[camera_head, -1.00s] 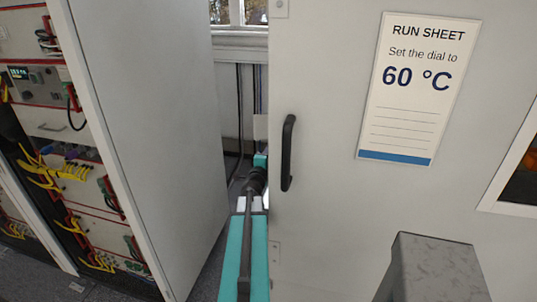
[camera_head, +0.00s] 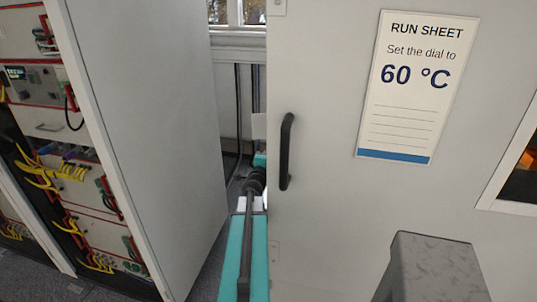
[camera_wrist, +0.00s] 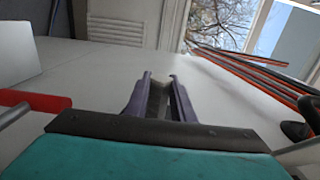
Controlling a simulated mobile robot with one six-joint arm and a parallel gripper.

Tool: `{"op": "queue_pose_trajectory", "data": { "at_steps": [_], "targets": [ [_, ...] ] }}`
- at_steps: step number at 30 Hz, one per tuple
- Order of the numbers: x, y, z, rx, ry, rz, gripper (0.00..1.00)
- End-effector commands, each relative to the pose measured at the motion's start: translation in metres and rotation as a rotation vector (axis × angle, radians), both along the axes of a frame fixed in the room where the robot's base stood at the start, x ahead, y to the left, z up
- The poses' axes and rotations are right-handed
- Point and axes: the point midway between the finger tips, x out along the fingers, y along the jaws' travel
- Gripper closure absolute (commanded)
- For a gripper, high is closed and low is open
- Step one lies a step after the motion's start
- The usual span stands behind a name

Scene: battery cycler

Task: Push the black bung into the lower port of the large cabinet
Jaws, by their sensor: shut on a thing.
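In the wrist view my gripper (camera_wrist: 160,77) has its two purple-grey fingers close together. A dark grey-black piece (camera_wrist: 157,103) shows between them; it looks like the bung, though its shape is mostly hidden by the fingers. The fingers reach over a pale, flat cabinet surface (camera_wrist: 90,68). In the head view the large cabinet (camera_head: 330,225) fills the middle and right, with a black handle on its door. My teal arm runs into the gap left of it, and my gripper is hidden there. The lower port shows in neither view.
A tall rack (camera_head: 160,130) with yellow cables stands at the left, leaving a narrow gap. A grey block (camera_head: 432,255) stands at the lower right. In the wrist view, orange and black cables (camera_wrist: 255,75) lie at the right and a red part (camera_wrist: 35,101) at the left.

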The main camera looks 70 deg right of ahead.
Motion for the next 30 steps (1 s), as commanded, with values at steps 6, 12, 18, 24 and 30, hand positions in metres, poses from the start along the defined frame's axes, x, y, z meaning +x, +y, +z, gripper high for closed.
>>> {"op": "queue_pose_trajectory", "data": {
  "at_steps": [6, 12, 18, 24, 30],
  "targets": [
    [-0.0034, -0.0002, 0.0008, -0.002, 0.002, -0.001, 1.0],
    [-0.0057, -0.0003, 0.0009, -0.002, 0.002, -0.001, 0.76],
    [-0.0054, -0.0004, 0.0008, -0.001, 0.001, -0.001, 0.56],
    [-0.0051, -0.0003, -0.0006, 0.001, -0.002, 0.0, 0.46],
    [-0.0052, -0.0003, -0.0002, 0.0, -0.001, 0.0, 0.12]
  ]
}}
